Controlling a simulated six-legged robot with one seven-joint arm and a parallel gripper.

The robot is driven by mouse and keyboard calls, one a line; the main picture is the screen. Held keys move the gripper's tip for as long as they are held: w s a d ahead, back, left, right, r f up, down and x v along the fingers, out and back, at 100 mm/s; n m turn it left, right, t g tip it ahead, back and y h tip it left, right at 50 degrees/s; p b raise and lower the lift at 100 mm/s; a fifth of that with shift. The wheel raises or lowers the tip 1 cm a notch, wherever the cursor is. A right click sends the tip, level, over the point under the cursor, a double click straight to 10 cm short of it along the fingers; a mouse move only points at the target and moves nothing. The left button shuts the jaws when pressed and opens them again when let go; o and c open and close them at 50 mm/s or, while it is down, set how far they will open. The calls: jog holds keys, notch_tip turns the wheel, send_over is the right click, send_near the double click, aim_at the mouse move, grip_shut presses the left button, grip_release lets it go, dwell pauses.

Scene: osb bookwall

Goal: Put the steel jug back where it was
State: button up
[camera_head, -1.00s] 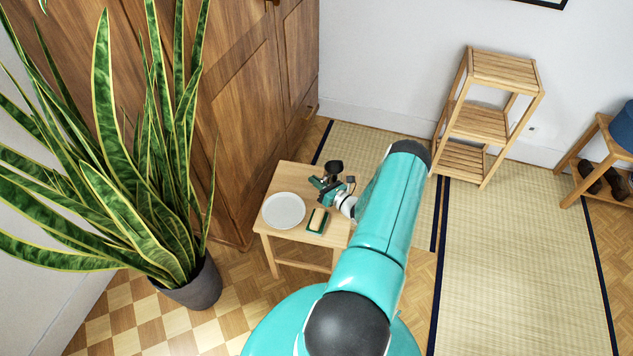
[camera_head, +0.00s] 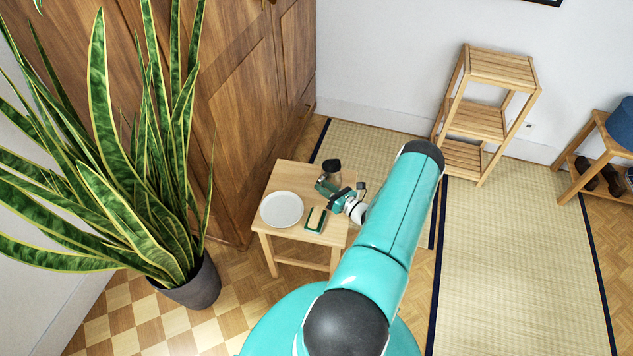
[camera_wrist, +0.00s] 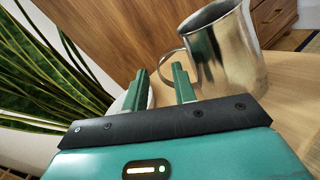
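The steel jug (camera_wrist: 228,50) stands on the small wooden table, its loop handle turned toward my gripper in the wrist view. In the head view the jug (camera_head: 332,166) is small, near the table's far right corner, with a dark mouth. My gripper (camera_wrist: 160,80) has its two green fingers apart with nothing between them. The handle shows just beyond the right finger; whether they touch is hard to tell. In the head view my gripper (camera_head: 325,184) is low over the table (camera_head: 286,176), just in front of the jug.
A white plate (camera_head: 282,209) and a small green-edged rectangular item (camera_head: 316,220) lie on the table near my gripper. A wooden cabinet (camera_head: 245,110) stands behind, a potted snake plant (camera_head: 190,285) at left. A slatted shelf (camera_head: 480,122) stands at right beyond open matting.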

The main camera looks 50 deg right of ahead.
jog(key=s, duration=0.7)
jog(key=shift+a, duration=0.1)
jog(key=w+a+r+n+g+y, duration=0.4)
jog(key=a+r+n, duration=0.3)
jog(key=r, duration=0.2)
jog(key=w+a+r+n+g+y, duration=0.35)
jog(key=a+r+n, duration=0.35)
jog(key=r, duration=0.3)
jog(key=w+a+r+n+g+y, duration=0.3)
jog(key=w+a+r+n+g, duration=0.15)
jog(key=a+r+n, duration=0.35)
jog(key=s+a+r+n+h, duration=0.5)
jog(key=s+a+r+n, duration=0.3)
jog(key=r, duration=0.3)
jog(key=s+a+r+n+h, duration=0.5)
jog(key=s+a+r+n, duration=0.2)
jog(key=a+r+n, duration=0.3)
notch_tip(320, 180, up, 3)
jog(key=shift+s+a+f, duration=0.2)
jog(key=shift+s+a, duration=0.15)
jog(key=shift+a, duration=0.45)
